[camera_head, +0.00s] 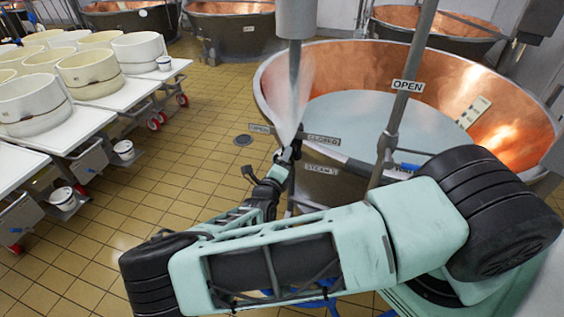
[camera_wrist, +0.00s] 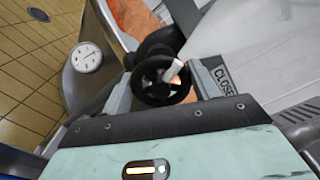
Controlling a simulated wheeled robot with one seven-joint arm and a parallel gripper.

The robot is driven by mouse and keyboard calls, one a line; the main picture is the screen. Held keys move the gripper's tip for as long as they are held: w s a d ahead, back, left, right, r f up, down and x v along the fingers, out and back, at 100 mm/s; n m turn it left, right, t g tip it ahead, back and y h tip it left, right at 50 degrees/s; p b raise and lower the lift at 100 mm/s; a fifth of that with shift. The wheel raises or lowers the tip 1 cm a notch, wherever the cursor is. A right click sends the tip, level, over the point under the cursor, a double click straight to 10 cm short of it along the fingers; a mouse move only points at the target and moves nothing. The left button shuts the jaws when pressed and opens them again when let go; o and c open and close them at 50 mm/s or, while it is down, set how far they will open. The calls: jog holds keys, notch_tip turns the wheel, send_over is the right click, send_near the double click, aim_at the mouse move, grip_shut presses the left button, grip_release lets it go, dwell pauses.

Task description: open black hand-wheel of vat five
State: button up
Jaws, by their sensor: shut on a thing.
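The black hand-wheel (camera_wrist: 160,82) is round with spokes and sits between the two fingers of my gripper (camera_wrist: 162,88) in the wrist view. My gripper is shut on its rim. In the head view my gripper (camera_head: 284,160) is at the near left side of a large copper vat (camera_head: 275,80), and the wheel is too small there to make out clearly. A CLOSED plate (camera_head: 322,140) is just right of the gripper, with a STEAM 5 plate (camera_head: 320,168) below it and an OPEN plate (camera_head: 260,128) to the left.
A pale plume (camera_head: 296,95) shows above my gripper, beside a vertical pipe. A round gauge (camera_wrist: 86,57) is left of the wheel.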

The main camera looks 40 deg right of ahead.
dwell(0.3)
jog(key=o, duration=1)
jog(key=shift+c, duration=0.2)
jog(key=shift+a, duration=0.1)
jog(key=b+v, duration=0.6)
jog(key=v, duration=1.1)
jog(key=shift+s+a, duration=0.1)
jog(key=shift+s, duration=0.05)
